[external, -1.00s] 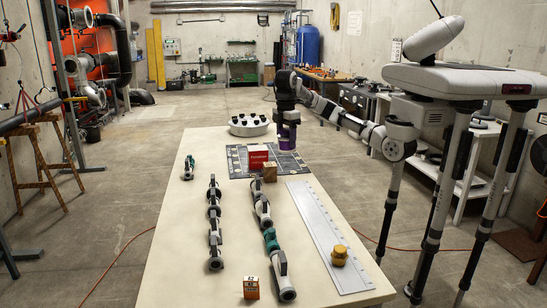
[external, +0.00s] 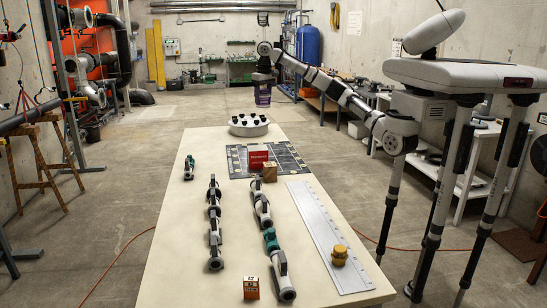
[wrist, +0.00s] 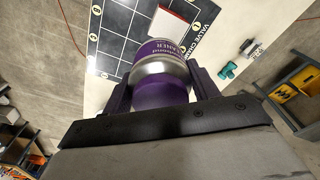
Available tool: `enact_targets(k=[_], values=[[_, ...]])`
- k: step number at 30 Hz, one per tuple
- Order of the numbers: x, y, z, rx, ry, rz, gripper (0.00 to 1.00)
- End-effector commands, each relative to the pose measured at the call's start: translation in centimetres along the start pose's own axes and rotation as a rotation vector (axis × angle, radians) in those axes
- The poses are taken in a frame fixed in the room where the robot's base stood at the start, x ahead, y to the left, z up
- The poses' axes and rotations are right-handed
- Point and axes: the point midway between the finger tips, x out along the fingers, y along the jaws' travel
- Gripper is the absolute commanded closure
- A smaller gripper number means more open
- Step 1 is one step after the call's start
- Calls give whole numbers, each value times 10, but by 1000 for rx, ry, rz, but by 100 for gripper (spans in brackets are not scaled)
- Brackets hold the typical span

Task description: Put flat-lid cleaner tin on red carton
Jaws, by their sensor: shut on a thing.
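The purple cleaner tin (external: 263,95) is held in the air by my gripper (external: 263,83), above and behind the far end of the table. In the wrist view the tin (wrist: 160,52) shows a silver band and part of a "CLEANER" label between the two fingers, which are shut on it. The red carton (external: 258,155) stands on the dark valve chart mat, lower and nearer the camera than the tin. In the wrist view the carton (wrist: 172,22) shows a pale top with a red edge, apart from the tin. Nothing is seen on the carton.
The chart mat (external: 236,165) lies on the long table (external: 175,225). A brown wooden block (external: 270,174) stands just in front of the carton. A round pale tray (external: 240,129) with dark pieces sits at the far end. Pipe assemblies (external: 214,225) and a long metal plate (external: 318,225) lie nearer.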

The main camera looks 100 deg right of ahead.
Motion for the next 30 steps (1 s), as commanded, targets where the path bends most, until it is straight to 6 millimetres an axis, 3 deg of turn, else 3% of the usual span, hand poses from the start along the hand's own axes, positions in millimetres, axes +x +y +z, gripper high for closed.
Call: enact_targets(k=[15,30], values=[[125,1,9,2,-1,2,73],[186,1,13,2,-1,0,73]])
